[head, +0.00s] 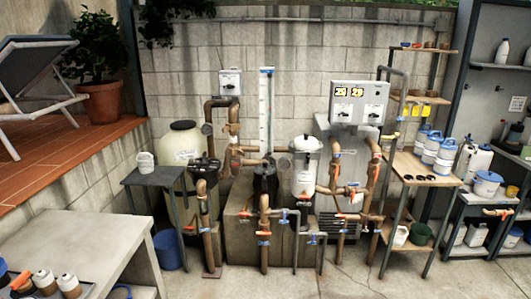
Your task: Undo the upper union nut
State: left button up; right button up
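Neither of my grippers is in the head view. Brown pipework with several fittings runs along the block wall, around a white canister (305,168) and a dark vessel (265,187). A vertical pipe (264,225) in front carries orange and blue fittings. Another upright pipe (204,215) stands to its left, and further brown pipes (369,187) with orange and blue parts rise on the right. The fittings are small at this distance, and I cannot tell which one is the upper union nut or whether any is loose.
A control box (359,101) with lit displays hangs above the right pipes. A small dark table (155,178) stands left of the pipework, a wooden shelf stand (407,171) right. A pale bench (100,238) fills the front left. The floor (350,280) in front is clear.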

aim_at(237, 127)
jog(key=i, duration=1.65)
